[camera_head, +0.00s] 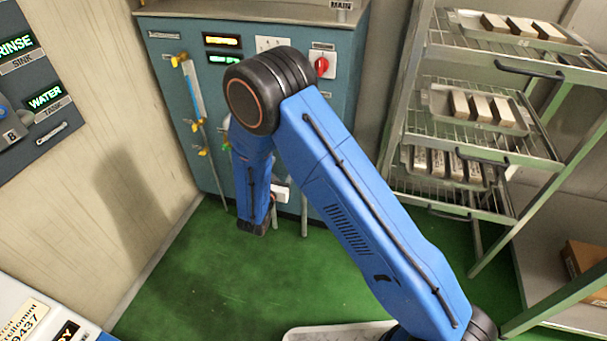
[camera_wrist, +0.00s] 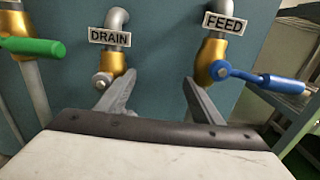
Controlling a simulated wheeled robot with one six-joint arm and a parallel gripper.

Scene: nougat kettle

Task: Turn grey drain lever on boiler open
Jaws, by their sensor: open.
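The boiler (camera_head: 345,85) is a teal cabinet against the wall in the head view. In the wrist view, the DRAIN label (camera_wrist: 109,37) hangs on a grey pipe above a brass valve (camera_wrist: 118,66). The drain lever's grey hub (camera_wrist: 103,80) shows at that valve. The rest of the grey lever cannot be told apart from my left finger, which overlaps the valve's lower part. My gripper (camera_wrist: 158,77) is open, its fingers pointing at the boiler between the DRAIN and FEED valves. Contact with the lever cannot be told. My arm hides the drain area in the head view.
A blue lever (camera_wrist: 262,78) on the FEED valve lies right of my right finger. A green lever (camera_wrist: 32,46) is at the left. A metal rack (camera_head: 470,140) with trays stands right of the boiler. Green floor (camera_head: 200,290) is clear in front.

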